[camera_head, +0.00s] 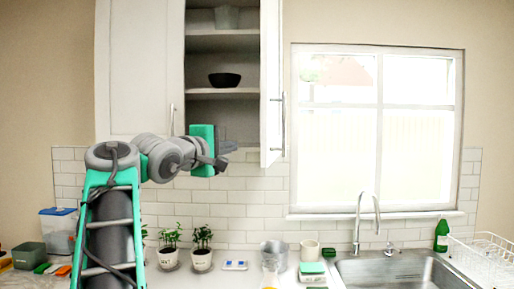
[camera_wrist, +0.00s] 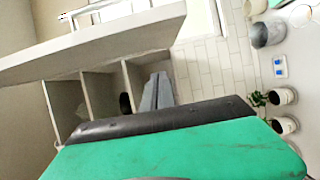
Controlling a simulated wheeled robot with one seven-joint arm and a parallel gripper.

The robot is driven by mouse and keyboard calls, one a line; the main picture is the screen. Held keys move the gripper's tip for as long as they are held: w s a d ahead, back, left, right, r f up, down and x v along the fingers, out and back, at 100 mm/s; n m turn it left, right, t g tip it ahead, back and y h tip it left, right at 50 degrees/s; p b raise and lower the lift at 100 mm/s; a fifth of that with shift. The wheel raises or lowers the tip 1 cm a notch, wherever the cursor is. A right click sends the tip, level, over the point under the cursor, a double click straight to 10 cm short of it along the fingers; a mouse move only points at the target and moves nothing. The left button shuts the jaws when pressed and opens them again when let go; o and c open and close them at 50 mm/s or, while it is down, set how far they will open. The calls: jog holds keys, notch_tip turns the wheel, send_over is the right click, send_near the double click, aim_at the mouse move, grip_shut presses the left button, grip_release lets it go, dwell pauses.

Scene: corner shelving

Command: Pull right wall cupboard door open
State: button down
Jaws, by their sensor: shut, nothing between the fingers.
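The white wall cupboard (camera_head: 222,66) hangs left of the window. Its right door (camera_head: 271,78) stands swung open, seen at a steep angle, with a bar handle (camera_head: 283,122) on its outer face. In the wrist view the door (camera_wrist: 105,48) is a large pale panel, with its handle (camera_wrist: 100,14) beyond it. My gripper (camera_head: 232,146) is shut and empty. It is near the lower edge of the cupboard opening, left of the door, on the door's inner side. Its fingers (camera_wrist: 157,92) also show in the wrist view, apart from the door.
The left door (camera_head: 138,70) is closed. A dark bowl (camera_head: 224,80) sits on a shelf inside. Below, the counter holds potted plants (camera_head: 202,248), a metal pot (camera_head: 274,250) and a sink (camera_head: 400,270) with a tall faucet (camera_head: 366,215). The window area is open to the right.

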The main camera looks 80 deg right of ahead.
jog(key=s+d+p, duration=0.2)
jog(key=s+d, duration=0.3)
jog(key=d, duration=0.3)
jog(key=shift+s+d, duration=0.25)
jog(key=shift+d, duration=0.05)
